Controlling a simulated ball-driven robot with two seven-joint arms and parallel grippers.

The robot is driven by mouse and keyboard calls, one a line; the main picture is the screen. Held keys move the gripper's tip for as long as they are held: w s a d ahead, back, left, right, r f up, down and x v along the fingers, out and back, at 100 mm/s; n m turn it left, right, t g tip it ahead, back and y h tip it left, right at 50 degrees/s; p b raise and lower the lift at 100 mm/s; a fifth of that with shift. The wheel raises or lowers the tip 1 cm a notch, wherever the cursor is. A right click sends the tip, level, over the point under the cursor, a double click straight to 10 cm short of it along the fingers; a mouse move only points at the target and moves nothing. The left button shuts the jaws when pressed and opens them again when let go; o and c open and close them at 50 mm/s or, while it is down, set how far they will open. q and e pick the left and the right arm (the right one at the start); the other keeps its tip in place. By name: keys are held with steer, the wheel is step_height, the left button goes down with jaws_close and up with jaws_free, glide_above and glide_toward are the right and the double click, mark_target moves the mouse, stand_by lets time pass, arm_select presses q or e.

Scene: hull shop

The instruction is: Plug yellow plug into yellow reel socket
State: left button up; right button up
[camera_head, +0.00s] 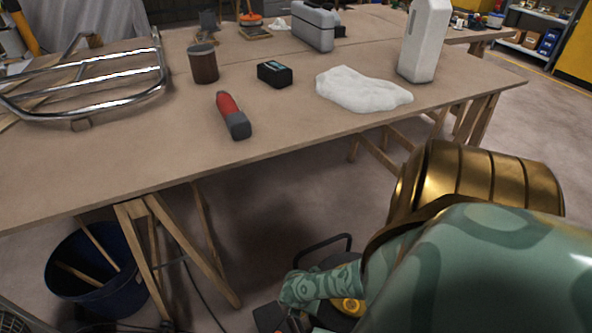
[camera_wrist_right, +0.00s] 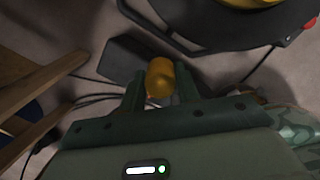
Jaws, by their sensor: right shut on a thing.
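My right gripper (camera_wrist_right: 160,85) is shut on the yellow plug (camera_wrist_right: 160,78), which shows between its two fingers in the right wrist view. The plug is held low, over the floor. The cable reel (camera_wrist_right: 228,38), with a black frame and a yellow part at the picture's top edge, lies just beyond and to the right of the plug, apart from it. In the head view the reel (camera_head: 324,243) is on the floor, partly hidden behind my right arm; its yellow hub (camera_head: 350,306) shows. I cannot make out the yellow socket. My left gripper is not in view.
A dark flat box (camera_wrist_right: 122,58) lies behind the plug among loose cables (camera_wrist_right: 95,98). The workbench (camera_head: 150,165) stands above on wooden trestles (camera_head: 195,245). A blue bucket (camera_head: 75,285) is at the lower left. A red-grey tool (camera_head: 232,115) lies on the bench.

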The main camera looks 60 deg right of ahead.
steer(key=shift+s+d+r+p, duration=0.15)
steer(key=shift+s+r+p, duration=0.3)
steer(key=shift+s, duration=0.8)
steer(key=w+a+r+m, duration=0.3)
steer(key=w+r, duration=0.2)
steer(key=w, duration=0.6)
steer(key=w+a+r+m+g, duration=0.1)
steer(key=w+a+r+m, duration=0.3)
steer(key=w+a+r, duration=0.55)
steer(key=w+a+r+m, duration=0.35)
steer(key=w+r, duration=0.35)
steer(key=r, duration=0.5)
steer(key=s+a+r+m+y, duration=0.15)
steer(key=a+r+m, duration=0.3)
steer(key=r, duration=1.05)
steer(key=s+d+r+m+g, duration=0.1)
steer(key=s+r+m, duration=0.3)
steer(key=s+r, duration=0.6)
steer(key=s, duration=0.3)
steer(key=shift+s+d+r, duration=0.2)
steer(key=shift+d, duration=0.05)
